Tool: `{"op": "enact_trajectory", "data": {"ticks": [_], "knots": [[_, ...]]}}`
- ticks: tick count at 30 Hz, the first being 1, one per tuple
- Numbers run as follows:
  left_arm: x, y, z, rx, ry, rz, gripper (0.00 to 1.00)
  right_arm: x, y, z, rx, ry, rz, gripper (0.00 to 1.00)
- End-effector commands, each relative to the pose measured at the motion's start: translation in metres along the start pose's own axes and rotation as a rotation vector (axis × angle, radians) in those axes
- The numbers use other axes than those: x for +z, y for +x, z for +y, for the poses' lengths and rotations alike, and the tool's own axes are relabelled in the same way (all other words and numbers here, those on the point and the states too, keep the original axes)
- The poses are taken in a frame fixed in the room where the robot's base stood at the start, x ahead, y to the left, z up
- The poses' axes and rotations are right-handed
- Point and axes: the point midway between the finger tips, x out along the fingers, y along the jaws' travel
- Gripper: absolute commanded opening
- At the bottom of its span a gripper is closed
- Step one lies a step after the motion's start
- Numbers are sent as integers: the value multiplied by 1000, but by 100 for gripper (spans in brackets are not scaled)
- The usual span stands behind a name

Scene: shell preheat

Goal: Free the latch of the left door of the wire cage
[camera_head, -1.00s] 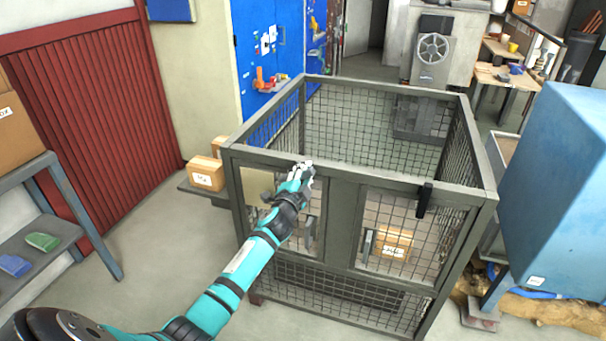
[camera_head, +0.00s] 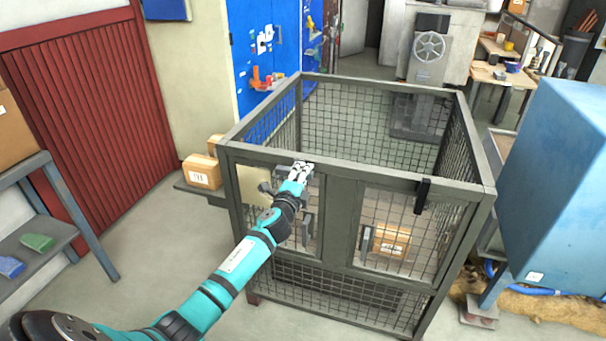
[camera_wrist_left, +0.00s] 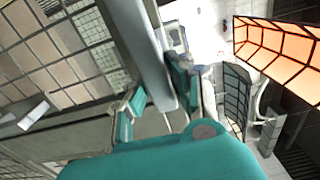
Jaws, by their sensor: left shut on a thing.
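The wire cage (camera_head: 341,226) has a dark grey frame and two mesh doors in its front. The left door (camera_head: 312,200) stands behind my left gripper (camera_head: 300,172), close under the top rail, and looks closed. My left gripper is shut on the latch (camera_wrist_left: 150,55) of this door, a grey bar between its fingers in the left wrist view. In the head view the gripper hides most of this latch. The right door (camera_head: 400,240) has a black latch (camera_head: 423,196) over the top rail. My right gripper is not in view.
A cardboard box (camera_head: 390,242) sits inside the cage behind the right door. Another box (camera_head: 202,171) stands on a low platform left of the cage. A blue machine (camera_head: 560,180) stands close at the right. A grey shelf (camera_head: 40,235) is at the left. The floor before the cage is clear.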

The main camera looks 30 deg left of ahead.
Motion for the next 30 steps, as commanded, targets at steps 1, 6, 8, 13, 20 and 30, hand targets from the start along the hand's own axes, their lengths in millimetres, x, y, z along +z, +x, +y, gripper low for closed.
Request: {"op": "enact_trajectory", "data": {"ticks": [1, 6, 8, 13, 20, 30], "knots": [[-4, -2, 9, 14, -1, 5, 0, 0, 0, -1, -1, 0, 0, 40], [-4, -2, 10, 15, -2, 5, 0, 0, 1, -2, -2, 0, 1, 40], [-4, -2, 10, 15, -3, 5, 0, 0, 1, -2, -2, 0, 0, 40], [-3, -2, 9, 14, -3, 4, 35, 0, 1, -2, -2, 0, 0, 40], [-2, -1, 5, 8, -2, 2, 44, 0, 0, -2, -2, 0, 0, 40], [-1, -25, 4, 7, 1, 3, 44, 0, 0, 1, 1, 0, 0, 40]]}}
